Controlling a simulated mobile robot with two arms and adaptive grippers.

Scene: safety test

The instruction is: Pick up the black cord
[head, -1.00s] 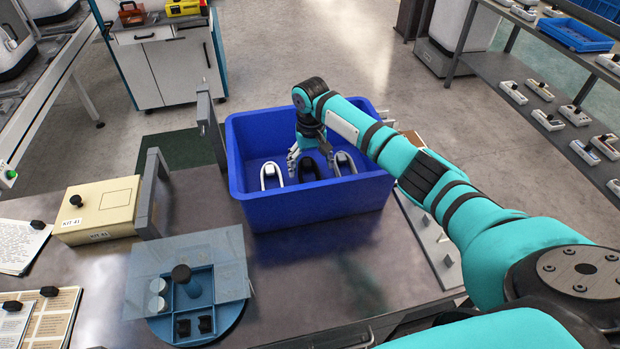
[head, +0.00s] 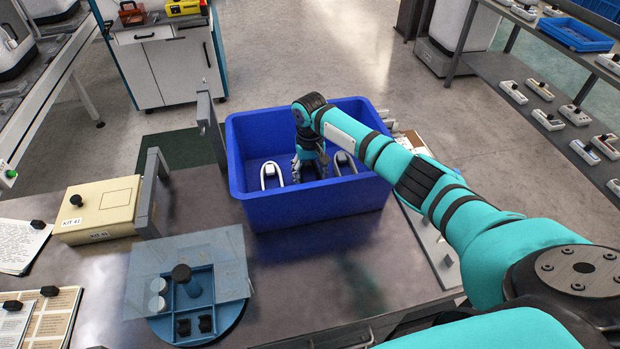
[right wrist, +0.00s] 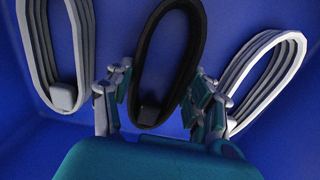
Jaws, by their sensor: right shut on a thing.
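The black cord (right wrist: 150,116) is a coiled loop with a small block at its near end. It lies between my right gripper's fingers in the right wrist view, with its far end beyond them. My right gripper (head: 310,172) reaches down into the blue bin (head: 318,208) and is shut on the black cord. In the head view the gripper hides most of that cord. A white looped cord (head: 270,176) lies to its left and a grey looped cord (head: 344,163) to its right. In the right wrist view the grey one (right wrist: 62,95) is left and the white one (right wrist: 235,120) right. My left gripper is not in view.
The bin's tall walls surround the gripper. The bin stands on a dark table, with a grey post frame (head: 147,195) and a beige kit box (head: 95,208) to its left. A blue round tray (head: 228,316) with a clear lid stands nearer.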

